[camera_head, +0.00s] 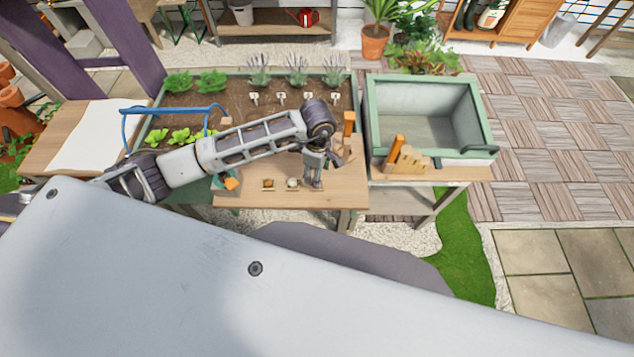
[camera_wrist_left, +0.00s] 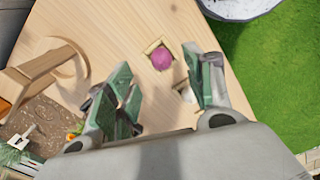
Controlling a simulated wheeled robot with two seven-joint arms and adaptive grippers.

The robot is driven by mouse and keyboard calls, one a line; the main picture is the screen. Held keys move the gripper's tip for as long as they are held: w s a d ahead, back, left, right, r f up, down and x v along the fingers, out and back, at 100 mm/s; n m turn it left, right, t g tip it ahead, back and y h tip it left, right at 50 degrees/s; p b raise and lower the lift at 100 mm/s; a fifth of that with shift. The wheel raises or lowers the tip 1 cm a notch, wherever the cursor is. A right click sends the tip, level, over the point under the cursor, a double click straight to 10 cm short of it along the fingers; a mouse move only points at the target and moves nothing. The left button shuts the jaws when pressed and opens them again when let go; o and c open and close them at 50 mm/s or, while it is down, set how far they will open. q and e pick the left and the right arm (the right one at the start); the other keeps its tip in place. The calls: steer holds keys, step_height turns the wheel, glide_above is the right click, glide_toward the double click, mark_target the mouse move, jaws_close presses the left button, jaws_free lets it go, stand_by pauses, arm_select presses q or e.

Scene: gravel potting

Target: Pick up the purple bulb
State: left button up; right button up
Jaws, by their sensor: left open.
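The purple bulb (camera_wrist_left: 161,59) sits in a square recess of the wooden board (camera_wrist_left: 140,25) in the left wrist view. In the head view I cannot make it out; my gripper covers that part of the board (camera_head: 240,198). My left gripper (camera_head: 313,184) points down over the board's right part. In the left wrist view my left gripper (camera_wrist_left: 157,68) is open, its fingers on either side of the purple bulb, with nothing between them held. A pale bulb (camera_wrist_left: 187,92) sits in a neighbouring recess, partly hidden by one finger. My right gripper is not in view.
A brown bulb (camera_head: 268,184) rests on the board, left of the gripper. A planter bed (camera_head: 185,100) with plants and small labels lies behind. A green-rimmed basin (camera_head: 430,115) stands to the right. An upright wooden-handled tool (camera_head: 348,124) stands close behind the gripper.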

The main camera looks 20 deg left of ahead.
arm_select(q)
steer(key=shift+s+f+p, duration=0.1)
steer(key=shift+f+p, duration=0.45)
steer(key=shift+f, duration=1.95)
steer(key=c, duration=0.7)
